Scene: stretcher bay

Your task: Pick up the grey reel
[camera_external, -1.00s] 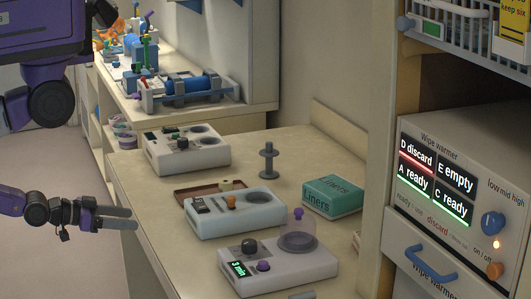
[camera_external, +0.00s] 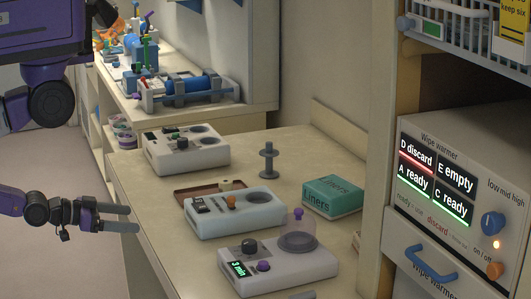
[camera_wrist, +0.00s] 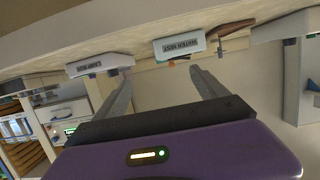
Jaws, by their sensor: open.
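The grey reel (camera_external: 268,160) stands upright on the beige counter (camera_external: 262,141), behind the pale blue device and left of the green liners box. It has a wide disc at the bottom, a thin post and a smaller disc higher up. My gripper (camera_external: 136,219) is open and empty, to the left of the counter's front edge and well apart from the reel. In the wrist view both fingers of my gripper (camera_wrist: 160,76) are spread with nothing between them.
On the counter are a white device (camera_external: 188,155), a brown tray (camera_external: 190,194), a pale blue device (camera_external: 236,220), a front device with a clear cup (camera_external: 280,270) and a green liners box (camera_external: 333,198). A wipe warmer (camera_external: 440,180) stands at right. Bare counter surrounds the reel.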

